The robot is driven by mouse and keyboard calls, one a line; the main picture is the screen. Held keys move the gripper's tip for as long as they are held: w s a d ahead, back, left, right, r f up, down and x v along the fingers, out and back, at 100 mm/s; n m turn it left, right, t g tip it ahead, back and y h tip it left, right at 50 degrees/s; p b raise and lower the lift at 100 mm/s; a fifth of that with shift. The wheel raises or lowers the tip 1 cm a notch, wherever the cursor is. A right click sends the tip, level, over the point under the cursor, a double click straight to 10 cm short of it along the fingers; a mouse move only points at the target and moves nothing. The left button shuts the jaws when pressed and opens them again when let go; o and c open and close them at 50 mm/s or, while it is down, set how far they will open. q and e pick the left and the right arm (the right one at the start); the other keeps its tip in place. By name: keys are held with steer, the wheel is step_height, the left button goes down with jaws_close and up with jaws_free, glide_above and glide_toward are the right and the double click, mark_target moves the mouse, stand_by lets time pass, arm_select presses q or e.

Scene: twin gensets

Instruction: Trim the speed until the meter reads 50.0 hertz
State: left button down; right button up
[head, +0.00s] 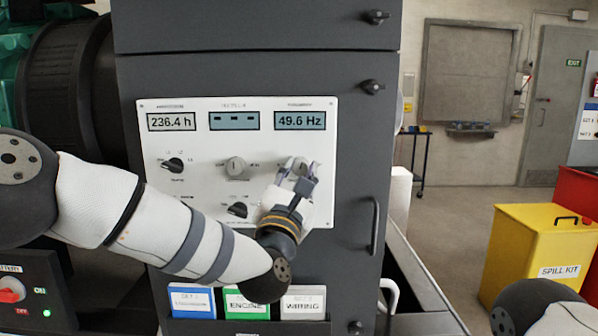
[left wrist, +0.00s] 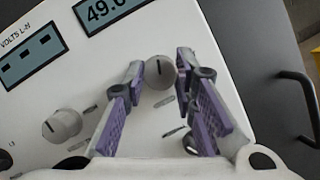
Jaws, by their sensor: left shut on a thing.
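The frequency meter (head: 299,121) at the top right of the white panel (head: 150,218) reads 49.6 Hz. In the left wrist view its display (left wrist: 103,11) is cut off. Below it is the round grey speed knob (left wrist: 159,73) with a dark pointer line, pointing roughly up in the wrist view. My left gripper (left wrist: 160,66) is shut on this knob, one purple-padded finger on each side. In the head view the left gripper (head: 299,172) covers much of the knob. My right gripper is out of view.
A second grey knob (head: 235,166) is left of the speed knob. Black selector switches (head: 174,165) (head: 238,209) are on the same panel. The display in the middle (head: 234,121) shows dashes; the left one (head: 172,122) reads 236.4 h. A cabinet handle (head: 375,225) is to the right.

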arm_select(q)
steer(key=shift+a+m+g+h+p, duration=0.15)
steer(key=shift+m+g+h, duration=0.3)
steer(key=shift+m, duration=1)
steer(key=shift+d+m+g+h+p, duration=0.15)
steer(key=shift+m+g+h, duration=0.3)
steer(key=shift+m, duration=1)
steer(key=shift+a, duration=0.1)
steer(key=c, duration=1.3)
jaws_free()
steer(key=v, duration=1.2)
steer(key=shift+a+r, duration=0.1)
